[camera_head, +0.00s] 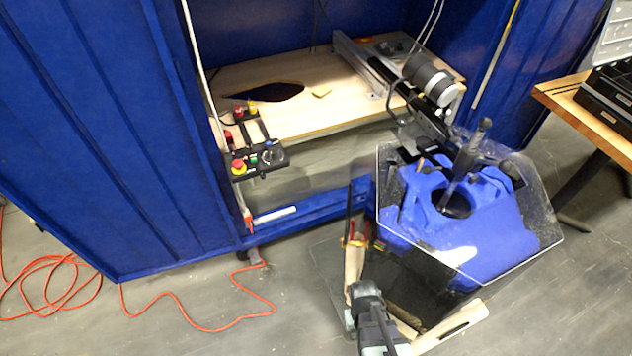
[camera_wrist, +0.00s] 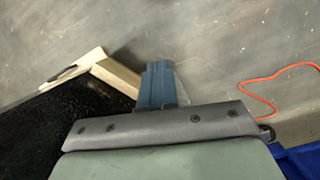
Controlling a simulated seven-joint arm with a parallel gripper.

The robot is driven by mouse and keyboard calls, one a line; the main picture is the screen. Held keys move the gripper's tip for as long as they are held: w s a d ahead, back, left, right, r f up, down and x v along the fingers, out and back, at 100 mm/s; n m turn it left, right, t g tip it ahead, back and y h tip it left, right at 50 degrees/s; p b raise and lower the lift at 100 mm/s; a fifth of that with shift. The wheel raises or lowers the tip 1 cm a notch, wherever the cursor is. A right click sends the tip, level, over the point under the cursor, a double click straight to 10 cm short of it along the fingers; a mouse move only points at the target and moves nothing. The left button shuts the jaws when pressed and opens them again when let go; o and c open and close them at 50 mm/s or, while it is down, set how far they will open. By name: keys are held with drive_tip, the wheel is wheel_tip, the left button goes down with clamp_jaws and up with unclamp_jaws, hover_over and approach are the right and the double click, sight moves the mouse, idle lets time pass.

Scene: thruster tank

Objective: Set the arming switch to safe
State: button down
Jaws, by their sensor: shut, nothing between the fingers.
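A black control box (camera_head: 258,160) is mounted at the front left of the blue enclosure. It carries a red and yellow push button (camera_head: 238,167) and a small round knob or switch (camera_head: 268,156). I cannot tell for certain which control is the arming switch, and its setting is too small to read. My gripper (camera_head: 364,290) is low at the bottom middle, to the right of and nearer than the box, and apart from it. In the wrist view my gripper's blue fingers (camera_wrist: 157,85) are shut and empty over the floor.
A clear-lidded tank with a blue insert (camera_head: 520,232) stands right of my gripper, with a wooden edge (camera_head: 465,318) below. A wooden shelf (camera_head: 300,115) is inside the enclosure. An orange cable (camera_head: 190,318) lies on the floor. A wooden bench (camera_head: 565,100) is at the right.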

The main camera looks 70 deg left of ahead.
sight(232, 154)
drive_tip(key=s+a+r+n+t+y, duration=0.25)
drive_tip(key=s+a+r, duration=0.25)
drive_tip(key=s+a, duration=0.45)
drive_tip(key=s+a+r+n+t+y, duration=0.2)
drive_tip(key=s+a+r+n, duration=0.2)
drive_tip(key=s+a, duration=0.55)
drive_tip(key=s+a+r+n+t+y, duration=0.25)
drive_tip(key=s+a+r, duration=0.25)
drive_tip(key=s+a, duration=0.45)
drive_tip(key=s+a+r+n+t+y, duration=0.2)
drive_tip(key=a+r+n+t+y, duration=0.3)
drive_tip(key=a+r, duration=1.1)
drive_tip(key=r+y, duration=0.1)
drive_tip(key=y, duration=0.2)
drive_tip(key=shift+s+a+r, duration=0.15)
drive_tip(key=shift+s+a, duration=0.05)
drive_tip(key=shift+a, duration=0.05)
drive_tip(key=x, duration=1.4)
